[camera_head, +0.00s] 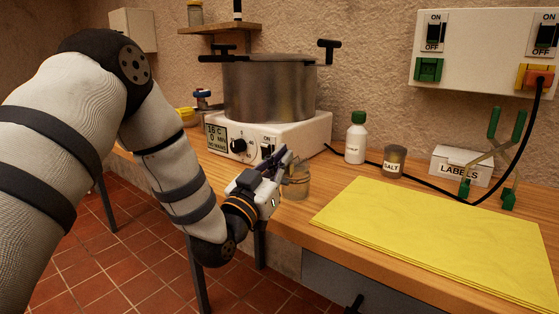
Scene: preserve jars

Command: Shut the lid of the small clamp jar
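A small glass jar (297,187) stands on the wooden worktop near its front edge, just in front of the white heater unit. My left gripper (287,158) is at the jar's upper left, with its fingers by the jar's top. The fingers cover part of the jar's rim, so I cannot tell how the lid and clamp stand or whether the fingers touch them. The fingers are small and overlap here, so their opening is unclear. My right gripper is not in view.
A large steel pot (268,90) sits on the white heater unit (300,134) behind the jar. A white bottle (356,142), salt jar (394,162), labels box (447,168) and green-tipped tongs (490,160) stand farther right. A yellow cloth (440,238) covers the front right worktop.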

